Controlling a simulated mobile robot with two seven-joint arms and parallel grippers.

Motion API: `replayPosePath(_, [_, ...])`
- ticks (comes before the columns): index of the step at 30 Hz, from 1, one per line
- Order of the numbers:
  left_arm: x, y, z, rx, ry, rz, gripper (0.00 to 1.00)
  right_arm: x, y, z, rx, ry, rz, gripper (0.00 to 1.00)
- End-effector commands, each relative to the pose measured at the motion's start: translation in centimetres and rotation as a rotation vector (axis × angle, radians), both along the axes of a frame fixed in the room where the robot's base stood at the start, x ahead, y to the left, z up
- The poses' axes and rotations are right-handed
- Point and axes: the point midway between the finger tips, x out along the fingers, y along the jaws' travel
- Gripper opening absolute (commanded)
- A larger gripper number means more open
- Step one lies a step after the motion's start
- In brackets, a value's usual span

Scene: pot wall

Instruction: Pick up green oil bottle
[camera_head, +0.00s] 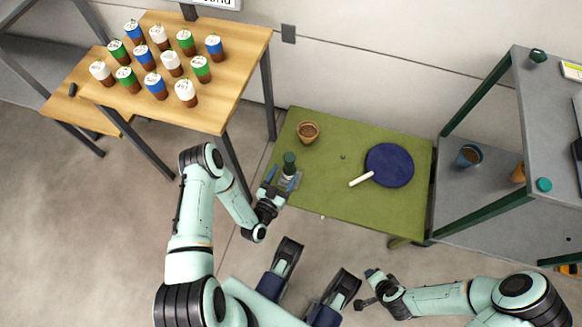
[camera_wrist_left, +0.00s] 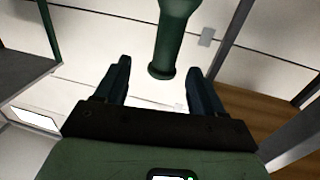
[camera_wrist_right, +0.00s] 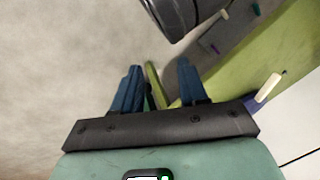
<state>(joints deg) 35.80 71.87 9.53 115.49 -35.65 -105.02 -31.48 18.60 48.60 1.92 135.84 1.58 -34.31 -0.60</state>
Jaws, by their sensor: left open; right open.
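The green oil bottle (camera_head: 289,160) stands at the left front of the green table (camera_head: 330,205). Its dark green upper part shows in the head view; its lower part is partly hidden by my left gripper (camera_head: 283,180). In the left wrist view the green bottle (camera_wrist_left: 173,38) comes in from the top, its narrow end between the two fingertips in the picture. The left gripper is open, with gaps on both sides of the bottle; whether it touches cannot be told. My right gripper (camera_head: 365,289) is open and empty, off the front of the table.
A terracotta pot (camera_head: 307,132) stands behind the bottle. A blue round pan (camera_head: 390,165) with a pale handle lies to the right. A wooden table (camera_head: 225,75) with several paint-like cans is at upper left. A grey shelf (camera_head: 490,205) stands right. The table's middle is mostly clear.

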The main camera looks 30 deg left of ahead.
Motion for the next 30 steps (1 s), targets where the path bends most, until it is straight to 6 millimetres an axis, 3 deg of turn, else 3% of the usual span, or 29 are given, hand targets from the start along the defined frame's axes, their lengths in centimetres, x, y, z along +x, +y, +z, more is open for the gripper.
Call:
replayPosePath(6, [1.6,0.3,0.1,0.0,-0.001,0.001,0.69,-0.3,-0.2,-0.8,-0.002,0.014,-0.003,0.43])
replayPosePath(15, [5.6,1.2,0.3,0.001,0.0,0.001,0.69,-3.0,-0.6,-3.3,0.004,0.106,-0.007,0.43])
replayPosePath(24, [6.2,1.2,0.4,-0.001,0.002,0.001,0.69,-3.4,-0.6,-3.4,0.003,0.116,-0.008,0.43])
replayPosePath(26, [6.2,1.2,0.4,-0.001,0.002,0.001,0.53,-3.4,-0.6,-3.4,0.003,0.116,-0.008,0.43])
replayPosePath(30, [6.2,1.2,0.4,-0.001,0.002,0.001,0.07,-3.3,-0.7,-3.4,0.003,0.115,-0.009,0.43])
